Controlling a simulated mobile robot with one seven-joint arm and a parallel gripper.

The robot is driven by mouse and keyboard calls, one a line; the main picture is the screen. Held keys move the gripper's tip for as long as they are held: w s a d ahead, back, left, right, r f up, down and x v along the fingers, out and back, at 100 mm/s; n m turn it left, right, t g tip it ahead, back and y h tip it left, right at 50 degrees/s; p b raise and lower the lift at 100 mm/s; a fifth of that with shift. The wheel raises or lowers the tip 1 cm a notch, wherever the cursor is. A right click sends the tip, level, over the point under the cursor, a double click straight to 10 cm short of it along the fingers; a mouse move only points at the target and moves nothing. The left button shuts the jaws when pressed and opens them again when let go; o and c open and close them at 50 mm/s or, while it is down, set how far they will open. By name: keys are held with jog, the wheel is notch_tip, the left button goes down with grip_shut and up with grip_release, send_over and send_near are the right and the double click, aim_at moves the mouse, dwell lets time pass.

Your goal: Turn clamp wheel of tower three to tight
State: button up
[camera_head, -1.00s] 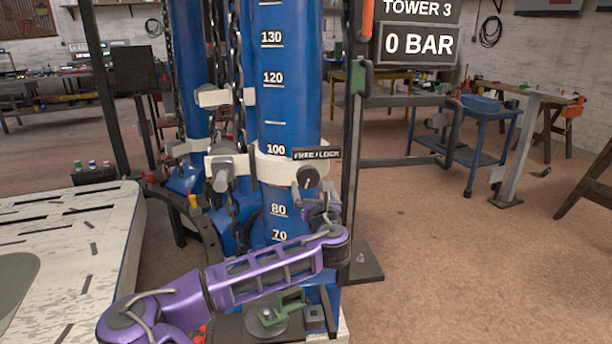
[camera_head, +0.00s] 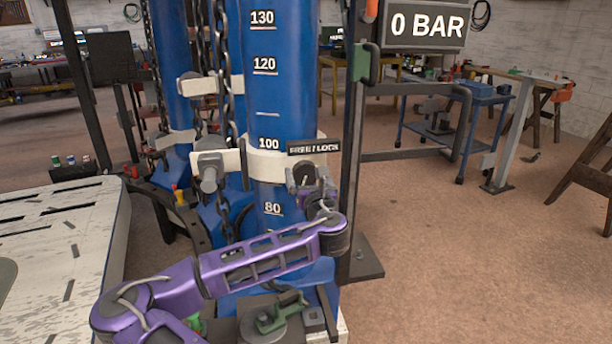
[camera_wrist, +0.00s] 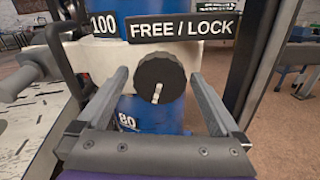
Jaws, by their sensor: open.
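The clamp wheel (camera_wrist: 160,72) is a dark, ridged round knob with a pale pointer low on its face, pointing roughly downward. It sits on the white collar of a blue tower (camera_head: 280,100), under a sign reading FREE / LOCK (camera_wrist: 184,26). In the head view the wheel (camera_head: 299,172) is partly hidden by my gripper (camera_head: 315,192). In the wrist view my gripper (camera_wrist: 159,86) is open, its two grey fingers on either side of the wheel with gaps to both. Whether the fingertips reach level with the wheel is hard to tell. Nothing is held.
A 0 BAR display (camera_head: 426,25) hangs at upper right. A grey cylindrical fitting (camera_head: 209,170) juts from the collar's left, near hanging chains (camera_head: 226,60). Open floor lies at right.

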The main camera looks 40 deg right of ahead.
jog(key=c, duration=1.2)
jog(key=shift+c, duration=0.2)
